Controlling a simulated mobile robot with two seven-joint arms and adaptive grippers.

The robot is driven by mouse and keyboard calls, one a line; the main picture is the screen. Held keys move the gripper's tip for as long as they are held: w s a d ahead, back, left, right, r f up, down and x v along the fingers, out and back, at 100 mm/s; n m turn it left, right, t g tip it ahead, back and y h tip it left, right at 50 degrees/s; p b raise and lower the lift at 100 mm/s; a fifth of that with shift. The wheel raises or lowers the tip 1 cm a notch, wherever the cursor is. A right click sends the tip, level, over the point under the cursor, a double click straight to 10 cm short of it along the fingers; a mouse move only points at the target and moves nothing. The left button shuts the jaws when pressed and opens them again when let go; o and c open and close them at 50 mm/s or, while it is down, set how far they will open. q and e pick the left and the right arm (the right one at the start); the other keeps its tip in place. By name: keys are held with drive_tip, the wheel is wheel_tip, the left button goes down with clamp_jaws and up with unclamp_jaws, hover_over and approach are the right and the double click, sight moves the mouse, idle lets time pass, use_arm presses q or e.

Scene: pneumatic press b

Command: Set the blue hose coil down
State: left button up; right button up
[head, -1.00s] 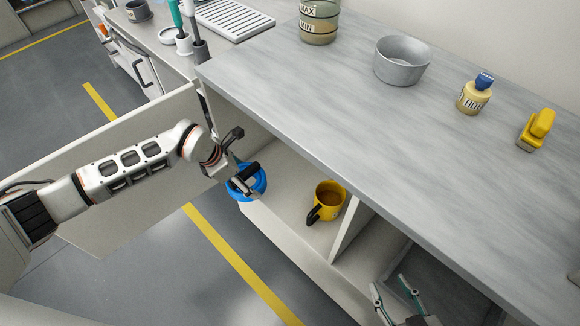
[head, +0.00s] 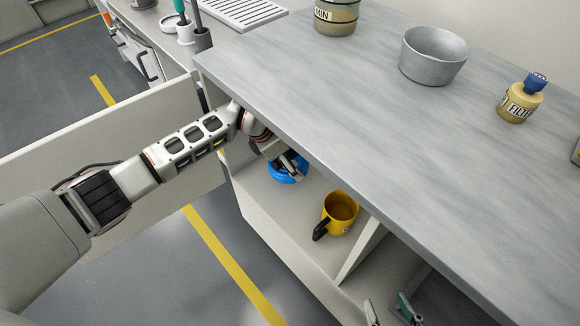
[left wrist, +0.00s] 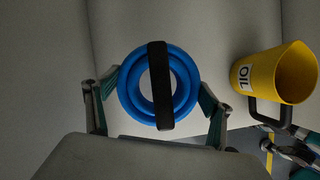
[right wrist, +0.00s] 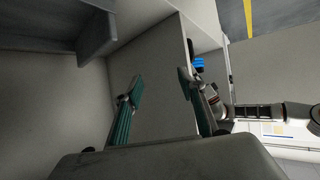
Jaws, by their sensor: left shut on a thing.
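The blue hose coil (head: 288,172) is inside the open cabinet under the worktop, left of the yellow mug. In the left wrist view the coil (left wrist: 187,89) is a blue ring with a black strap across its middle. My left gripper (left wrist: 158,86) is shut on the coil, with a finger on each side. The coil is over the shelf (head: 265,203); I cannot tell whether it touches it. My right gripper (right wrist: 157,84) is open and empty inside the lower right compartment. In the head view only its fingers show at the bottom edge.
The yellow mug (head: 340,207), labelled OIL in the left wrist view, stands on the shelf beside the coil. A divider (head: 362,250) is right of it. The worktop (head: 350,110) overhangs the shelf. The open door (head: 110,135) is left of the compartment.

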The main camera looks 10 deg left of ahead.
use_arm(q)
wheel_tip(320, 180, down, 5)
drive_tip(key=shift+s+d+b, duration=0.15)
drive_tip(key=shift+b, duration=0.75)
drive_tip(key=shift+w+r, duration=0.25)
drive_tip(key=shift+r, duration=0.15)
drive_tip(key=shift+f, duration=0.15)
drive_tip(key=o, duration=1.4)
use_arm(e)
drive_tip(key=shift+w+a+r+m, duration=0.3)
drive_tip(key=shift+a+r, duration=0.25)
drive_tip(key=shift+a, duration=0.15)
